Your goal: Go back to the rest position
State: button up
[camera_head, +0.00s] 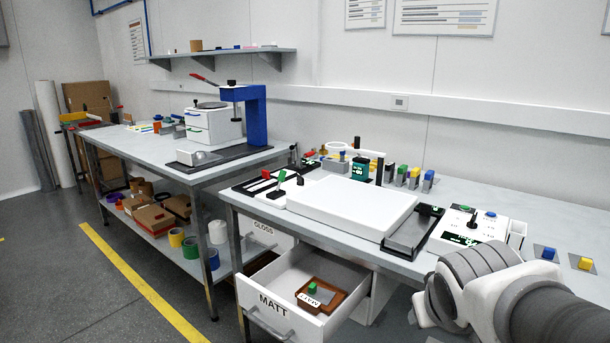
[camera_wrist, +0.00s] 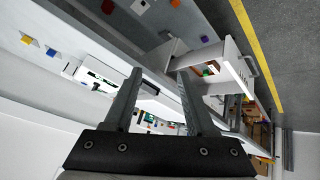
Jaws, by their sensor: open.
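My gripper (camera_wrist: 160,73) is open, and nothing shows between its two fingers in the wrist view. In the head view my arm is at the lower right, in front of the near bench (camera_head: 465,205), and the fingers cannot be made out there. The open drawer labelled MATT (camera_head: 285,325) is left of my arm in the head view. In it lies a brown tray (camera_head: 333,308) with a grey plate and a green-topped piece. The drawer also shows beyond the fingers in the wrist view (camera_wrist: 232,62).
The white backlit panel (camera_head: 345,205) lies on the near bench. A white control box (camera_head: 468,228) and blue and yellow blocks stand right of it. A blue press (camera_head: 255,112) stands on the far bench. The floor left of the yellow line (camera_head: 140,280) is clear.

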jog(key=s+a+r+g+y+p, duration=0.2)
jog(key=s+a, duration=0.3)
jog(key=s, duration=0.5)
notch_tip(320, 180, up, 16)
jog(key=p, duration=1.5)
jog(key=shift+w+f+m, duration=0.2)
jog(key=shift+w+m, duration=0.1)
jog(key=shift+m, duration=0.1)
